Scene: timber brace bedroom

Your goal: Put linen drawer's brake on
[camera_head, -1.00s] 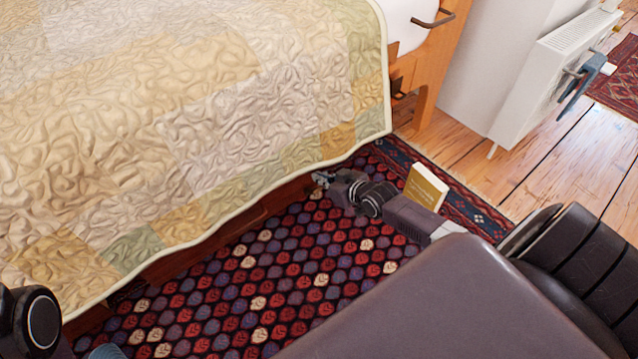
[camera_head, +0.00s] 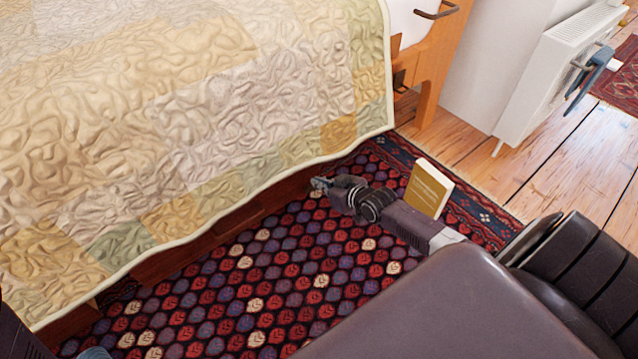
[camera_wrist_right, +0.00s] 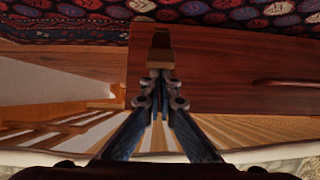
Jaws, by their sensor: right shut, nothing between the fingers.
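The linen drawer shows as a reddish-brown wooden front (camera_head: 232,225) low under the bed's quilt edge. In the right wrist view its brown panel (camera_wrist_right: 225,72) fills the middle right. My right gripper (camera_head: 319,184) is at the bed's lower edge, just above the rug. In the right wrist view the right gripper (camera_wrist_right: 159,88) is shut and empty, its fingertips close to a small brownish block (camera_wrist_right: 161,47) at the panel's left end. I cannot tell whether they touch it, or whether this block is the brake. My left gripper is out of view.
The quilt (camera_head: 200,110) hangs low over the drawer. A patterned rug (camera_head: 270,290) covers the floor. A book (camera_head: 429,188) stands on it close to my right forearm. The bed's wooden post (camera_head: 432,85) and a white radiator (camera_head: 560,75) are at the right.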

